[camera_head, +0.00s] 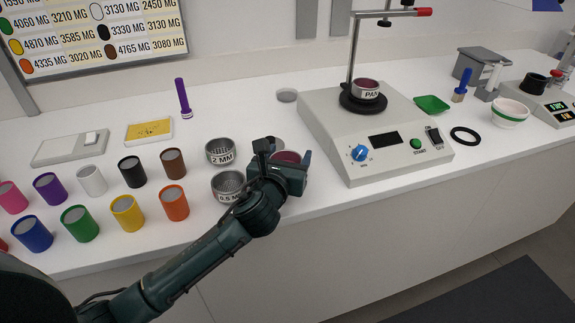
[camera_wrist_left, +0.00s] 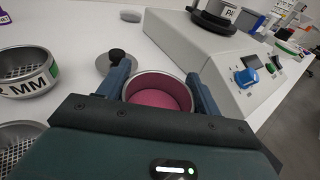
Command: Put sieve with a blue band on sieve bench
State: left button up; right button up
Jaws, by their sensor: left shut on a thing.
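My left gripper (camera_head: 286,154) is shut around a round metal vessel (camera_head: 288,158) with a deep pink inside. In the left wrist view the vessel (camera_wrist_left: 160,92) sits between the two fingers, rim up; I see no band or label on it, and its outer wall is mostly hidden. A sieve marked 2 MM (camera_head: 220,152) stands left of the gripper; the left wrist view shows a green patch beside its label (camera_wrist_left: 28,84). A sieve marked 0.5 MM (camera_head: 228,188) stands in front of it, partly behind my wrist. I see no blue band. My right gripper is out of view.
A white shaker machine (camera_head: 335,125) with a vessel marked PAN (camera_head: 366,88) stands right of the gripper. A grey disc with a black knob (camera_wrist_left: 112,60) lies just behind the held vessel. Several coloured jars stand at left. The counter's front edge is close.

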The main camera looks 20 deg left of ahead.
pick_arm(q)
jog(key=shift+f, duration=1)
jog(key=shift+f, duration=0.25)
jog(key=o, duration=1)
jog(key=shift+r, duration=0.1)
jog(key=shift+r, duration=0.2)
jog(key=s, duration=0.4)
jog(key=s+r, duration=0.1)
jog(key=s, duration=0.7)
jog(key=shift+r, duration=0.3)
